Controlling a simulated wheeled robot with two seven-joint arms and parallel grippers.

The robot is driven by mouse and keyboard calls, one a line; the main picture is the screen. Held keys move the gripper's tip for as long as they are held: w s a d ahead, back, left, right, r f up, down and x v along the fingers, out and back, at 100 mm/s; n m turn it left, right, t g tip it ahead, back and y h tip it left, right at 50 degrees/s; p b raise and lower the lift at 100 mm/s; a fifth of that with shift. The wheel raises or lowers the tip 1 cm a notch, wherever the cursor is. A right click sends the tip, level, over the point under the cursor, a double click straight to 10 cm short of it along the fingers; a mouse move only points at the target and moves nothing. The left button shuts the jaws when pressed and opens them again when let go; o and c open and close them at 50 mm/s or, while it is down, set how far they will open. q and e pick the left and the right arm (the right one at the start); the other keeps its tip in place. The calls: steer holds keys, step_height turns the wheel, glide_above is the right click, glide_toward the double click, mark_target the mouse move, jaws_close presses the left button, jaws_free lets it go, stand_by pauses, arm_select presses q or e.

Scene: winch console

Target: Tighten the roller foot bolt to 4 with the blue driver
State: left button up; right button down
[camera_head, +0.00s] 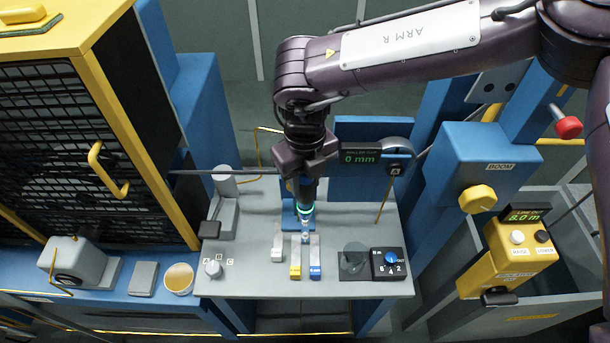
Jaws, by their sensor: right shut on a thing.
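My right gripper (306,184) hangs from the arm that comes in from the right and is shut on a dark upright driver (306,198) with a glowing cyan ring. The driver's lower end points down over small grey, yellow and blue blocks on the grey worktop; I cannot tell whether it touches one. A black dial box (391,263) with a blue knob and numbers including 6, 4 and 2 sits at the worktop's right. The knob's setting is too small to read. The display (360,158) reads 0 mm. The roller foot bolt cannot be made out. My left gripper is not in view.
The grey worktop (258,283) has clear room at its front. Small posts and a knob stand at its left. A black mesh cabinet (75,140) bounds the left. A blue boom box (485,165) and a yellow control box (512,255) stand right.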

step_height(320, 180, down, 4)
steer(key=b, duration=0.2)
steer(key=shift+r+b, duration=0.1)
steer(key=shift+b, duration=0.2)
